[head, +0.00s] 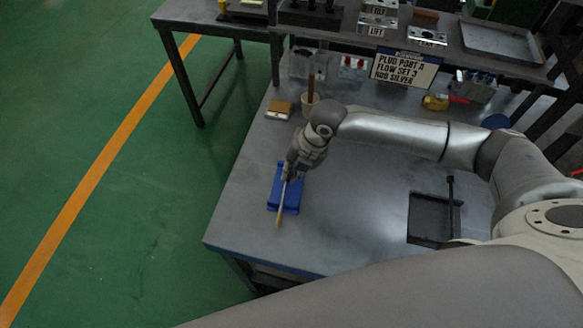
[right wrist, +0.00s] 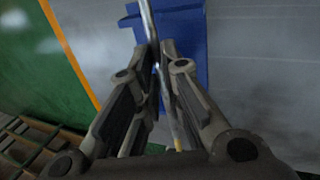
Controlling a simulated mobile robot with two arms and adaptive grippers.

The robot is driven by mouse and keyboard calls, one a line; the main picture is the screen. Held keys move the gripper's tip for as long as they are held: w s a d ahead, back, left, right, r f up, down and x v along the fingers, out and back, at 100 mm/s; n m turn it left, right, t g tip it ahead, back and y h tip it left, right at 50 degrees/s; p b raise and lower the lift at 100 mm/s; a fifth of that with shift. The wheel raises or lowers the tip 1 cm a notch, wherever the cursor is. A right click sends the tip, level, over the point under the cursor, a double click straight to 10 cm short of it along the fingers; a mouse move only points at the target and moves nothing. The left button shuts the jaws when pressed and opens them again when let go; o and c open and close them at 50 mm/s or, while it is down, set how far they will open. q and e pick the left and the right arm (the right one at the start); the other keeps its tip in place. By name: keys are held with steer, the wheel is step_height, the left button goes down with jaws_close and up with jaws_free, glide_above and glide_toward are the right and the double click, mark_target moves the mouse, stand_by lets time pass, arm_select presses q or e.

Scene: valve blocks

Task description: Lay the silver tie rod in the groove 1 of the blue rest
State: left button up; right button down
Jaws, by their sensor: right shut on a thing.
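The blue rest (head: 292,200) lies near the left edge of the grey table, and it also shows in the right wrist view (right wrist: 188,45). My right gripper (head: 287,177) is over the far part of the rest, shut on the silver tie rod (head: 282,203). The rod runs lengthwise above the rest, and its yellowish end sticks out past the near edge. In the right wrist view the rod (right wrist: 149,22) passes between the fingertips (right wrist: 161,65). I cannot tell whether it touches the rest. The grooves are too small or hidden to make out. My left gripper is not in view.
A sign (head: 404,70) reads "PLUG PORT A FLOW SET 3 ROD SILVER". A cup (head: 310,104) and a small tan block (head: 279,109) stand behind my right gripper. A dark square tray (head: 428,219) lies at the right. The table between is clear.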

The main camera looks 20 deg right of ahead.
steer(key=shift+f+b, duration=0.3)
steer(key=shift+f, duration=0.4)
stand_by(0.6)
steer(key=c, duration=1.7)
jaws_free()
steer(key=shift+r, duration=0.15)
step_height(320, 180, up, 6)
steer(key=p, duration=0.5)
steer(key=shift+p, duration=0.4)
steer(key=o, duration=0.5)
steer(key=shift+o, duration=0.2)
